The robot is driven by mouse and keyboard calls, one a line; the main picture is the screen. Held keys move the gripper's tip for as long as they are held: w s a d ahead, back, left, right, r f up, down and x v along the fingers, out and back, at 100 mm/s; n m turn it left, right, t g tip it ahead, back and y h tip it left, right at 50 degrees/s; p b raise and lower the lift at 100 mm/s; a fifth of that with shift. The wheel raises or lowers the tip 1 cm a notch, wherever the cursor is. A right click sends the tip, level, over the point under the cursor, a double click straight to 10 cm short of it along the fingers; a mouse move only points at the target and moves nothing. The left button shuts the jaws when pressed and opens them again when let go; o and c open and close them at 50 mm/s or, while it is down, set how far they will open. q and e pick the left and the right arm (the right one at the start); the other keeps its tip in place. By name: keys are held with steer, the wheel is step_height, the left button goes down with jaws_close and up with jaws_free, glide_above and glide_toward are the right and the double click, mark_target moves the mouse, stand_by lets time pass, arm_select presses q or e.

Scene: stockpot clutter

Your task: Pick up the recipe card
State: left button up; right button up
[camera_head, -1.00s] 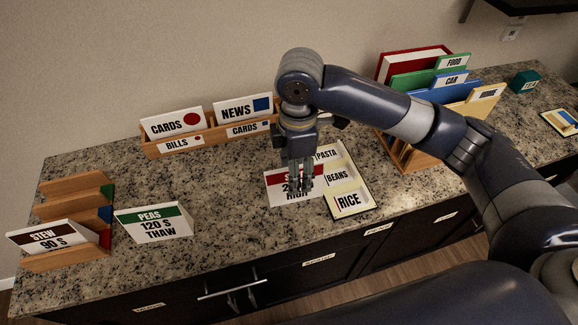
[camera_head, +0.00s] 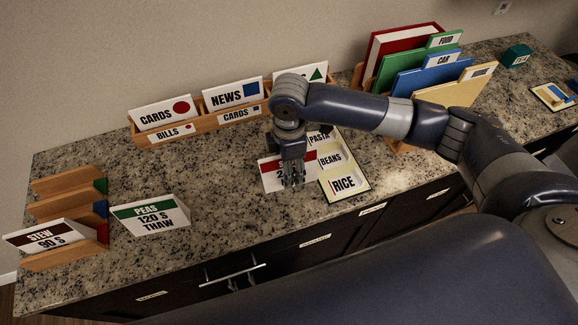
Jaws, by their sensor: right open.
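A white recipe card (camera_head: 269,178) with a red band and partly hidden black writing stands tilted on the granite counter. My right gripper (camera_head: 293,183) points down at this card, its open fingers in front of the card's right part and covering the writing. I cannot tell whether the fingers touch it. A similar card with a green band, reading PEAS 120 S THAW (camera_head: 150,216), stands to the left. A brown-banded card reading STEW 90 S (camera_head: 48,238) leans in the wooden slots at the far left. My left gripper is not in view.
A pale tray labelled PASTA, BEANS, RICE (camera_head: 361,185) lies just right of the red-banded card. A wooden rack (camera_head: 197,126) with CARDS and NEWS cards stands behind. Folders (camera_head: 425,77) stand at the right. The counter between PEAS and the red-banded card is clear.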

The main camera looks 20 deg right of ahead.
steer(key=shift+f, duration=0.65)
steer(key=c, duration=1)
steer(key=shift+r, duration=0.1)
